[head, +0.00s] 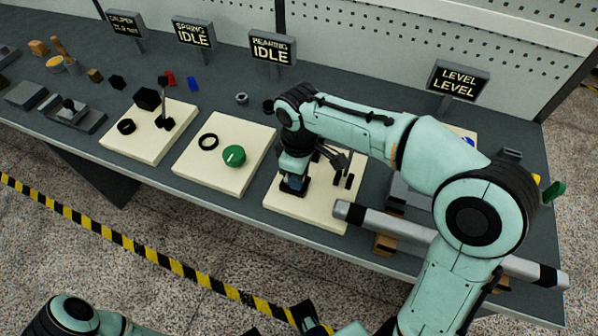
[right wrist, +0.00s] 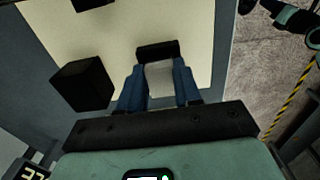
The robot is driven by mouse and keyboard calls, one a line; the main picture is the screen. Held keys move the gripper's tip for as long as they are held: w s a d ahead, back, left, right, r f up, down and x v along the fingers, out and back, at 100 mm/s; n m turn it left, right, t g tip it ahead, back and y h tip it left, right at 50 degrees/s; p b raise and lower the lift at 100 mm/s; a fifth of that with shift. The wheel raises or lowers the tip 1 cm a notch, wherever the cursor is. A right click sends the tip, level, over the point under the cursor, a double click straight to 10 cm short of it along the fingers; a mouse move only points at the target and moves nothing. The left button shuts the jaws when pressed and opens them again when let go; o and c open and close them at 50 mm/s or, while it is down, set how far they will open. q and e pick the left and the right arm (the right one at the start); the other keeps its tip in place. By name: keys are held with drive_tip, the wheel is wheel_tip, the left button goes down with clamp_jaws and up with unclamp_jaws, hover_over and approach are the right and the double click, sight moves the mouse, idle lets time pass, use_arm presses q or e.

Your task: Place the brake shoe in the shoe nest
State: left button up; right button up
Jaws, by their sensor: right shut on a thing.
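My right gripper (head: 293,184) points down over the cream board (head: 305,208) in the middle of the bench. In the right wrist view its two blue fingers (right wrist: 158,62) are closed on a dark block, which I take to be the brake shoe (right wrist: 158,48). The shoe sits across the fingertips, low over the board; I cannot tell whether it touches. Black upright parts (head: 343,180) stand on the same board, right of the gripper and partly behind my arm; I cannot tell which is the shoe nest. A black block (right wrist: 83,85) stands beside the gripper. My left gripper (head: 312,320) is at the bottom edge, mostly cut off.
A cream board (head: 190,176) to the left holds a black ring (head: 208,142) and a green disc (head: 234,156). Another board (head: 135,148) holds black parts. A grey roller (head: 385,221) lies right of the gripper. Signs (head: 271,50) stand along the back.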

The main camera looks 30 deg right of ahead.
drive_tip(key=o, duration=1.1)
drive_tip(key=shift+f, duration=0.1)
drive_tip(key=shift+c, duration=0.2)
wheel_tip(320, 180, up, 12)
drive_tip(key=p, duration=0.2)
drive_tip(key=shift+r+p, duration=0.2)
drive_tip(key=shift+p, duration=0.2)
drive_tip(key=shift+f, duration=0.1)
